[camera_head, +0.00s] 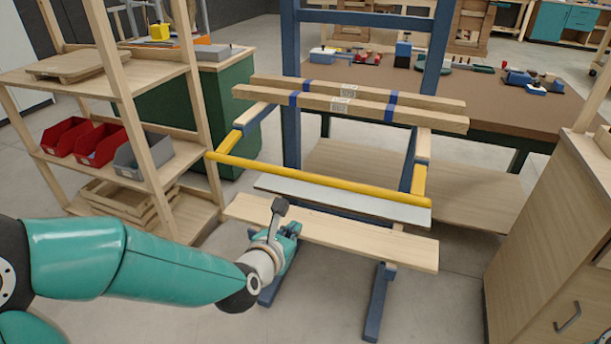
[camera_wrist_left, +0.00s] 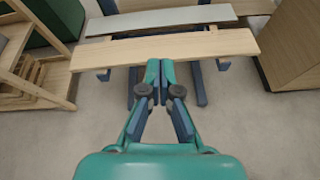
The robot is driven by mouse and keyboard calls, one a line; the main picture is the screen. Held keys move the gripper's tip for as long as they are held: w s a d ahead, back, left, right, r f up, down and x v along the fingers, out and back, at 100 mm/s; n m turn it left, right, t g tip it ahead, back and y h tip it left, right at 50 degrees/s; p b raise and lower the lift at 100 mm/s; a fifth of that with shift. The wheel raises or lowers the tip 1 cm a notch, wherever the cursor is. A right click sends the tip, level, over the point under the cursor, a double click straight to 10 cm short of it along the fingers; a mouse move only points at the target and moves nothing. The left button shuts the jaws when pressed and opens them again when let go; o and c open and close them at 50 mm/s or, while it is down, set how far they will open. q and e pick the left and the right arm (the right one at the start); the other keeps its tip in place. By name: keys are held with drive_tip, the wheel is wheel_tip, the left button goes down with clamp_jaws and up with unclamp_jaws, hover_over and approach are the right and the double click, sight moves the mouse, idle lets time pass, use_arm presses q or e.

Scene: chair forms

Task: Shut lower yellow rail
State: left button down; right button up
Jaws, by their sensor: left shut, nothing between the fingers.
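The yellow rail (camera_head: 310,178) runs across the front of the blue-framed rack (camera_head: 291,100), carried by yellow side arms (camera_head: 419,179). My left gripper (camera_head: 292,232) is shut and empty, in front of the plank's left half. In the left wrist view its closed fingers (camera_wrist_left: 160,66) point at the plank's near edge. My right gripper is out of view.
Two taped wooden beams (camera_head: 350,101) rest on the rack's upper arms. A wooden shelf (camera_head: 150,155) with red bins (camera_head: 98,145) stands at left. A wooden cabinet (camera_head: 545,230) stands at right. The floor before the rack is clear.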

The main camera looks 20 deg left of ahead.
use_arm(q)
drive_tip(key=w+r+n+p, duration=0.1)
drive_tip(key=w+r+p, duration=0.2)
drive_tip(key=w, duration=0.6)
drive_tip(key=shift+w+r+n, duration=0.15)
drive_tip(key=shift+w+n, duration=0.2)
drive_tip(key=shift+n, duration=0.05)
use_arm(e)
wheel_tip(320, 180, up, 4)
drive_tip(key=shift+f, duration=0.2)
